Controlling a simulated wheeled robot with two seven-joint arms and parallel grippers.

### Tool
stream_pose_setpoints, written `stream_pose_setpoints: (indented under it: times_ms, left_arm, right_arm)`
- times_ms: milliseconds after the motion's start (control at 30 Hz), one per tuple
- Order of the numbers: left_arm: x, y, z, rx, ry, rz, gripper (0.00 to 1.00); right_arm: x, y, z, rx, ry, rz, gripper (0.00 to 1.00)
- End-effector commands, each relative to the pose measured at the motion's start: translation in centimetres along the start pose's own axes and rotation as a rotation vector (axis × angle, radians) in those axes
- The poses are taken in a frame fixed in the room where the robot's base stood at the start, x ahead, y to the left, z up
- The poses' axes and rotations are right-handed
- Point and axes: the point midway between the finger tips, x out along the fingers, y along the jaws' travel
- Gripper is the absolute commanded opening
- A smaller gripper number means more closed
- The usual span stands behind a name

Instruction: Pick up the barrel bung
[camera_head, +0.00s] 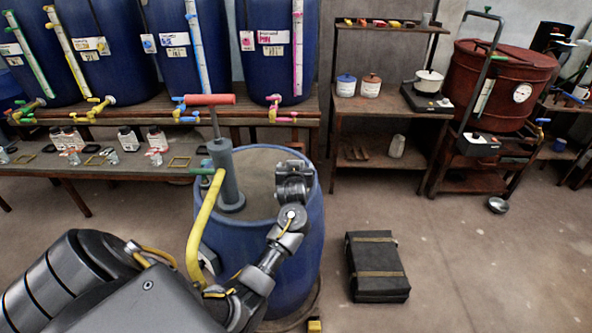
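I cannot make out a barrel bung for certain in the head view. A blue barrel (312,235) with a grey-brown top stands in front of me. A grey hand pump (226,178) with a red T-handle stands upright in its top, with a yellow hose running down the near side. My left gripper (293,172) is over the right part of the barrel top. Its fingers are dark and small here, so I cannot tell whether they are open or hold anything. The gripper and my arm hide part of the barrel top and side. My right gripper is out of view.
A black strapped case (376,267) lies on the floor right of the barrel. Benches with large blue vats (284,40) stand behind. A wooden shelf unit (375,125) and a red-brown vat (505,80) stand at the right. The floor at right is mostly clear.

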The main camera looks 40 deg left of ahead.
Motion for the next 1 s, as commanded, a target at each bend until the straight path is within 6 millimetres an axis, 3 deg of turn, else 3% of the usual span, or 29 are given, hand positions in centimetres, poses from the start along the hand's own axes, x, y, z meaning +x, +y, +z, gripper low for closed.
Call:
stream_pose_setpoints:
  times_ms: [267,600,933,1000]
  left_arm:
    - [1.0,-0.2,0.0,-0.001,-0.001,-0.002,0.84]
    - [5.3,-0.2,-0.1,0.000,-0.001,-0.003,0.84]
    - [5.9,-0.2,-0.1,-0.003,-0.001,-0.002,0.84]
    - [5.9,-0.2,-0.1,-0.003,-0.001,-0.002,0.74]
  right_arm:
    - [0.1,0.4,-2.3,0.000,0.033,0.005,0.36]
    - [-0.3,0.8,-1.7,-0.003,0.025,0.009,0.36]
    - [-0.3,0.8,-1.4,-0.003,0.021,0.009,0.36]
    - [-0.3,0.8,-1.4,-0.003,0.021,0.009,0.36]
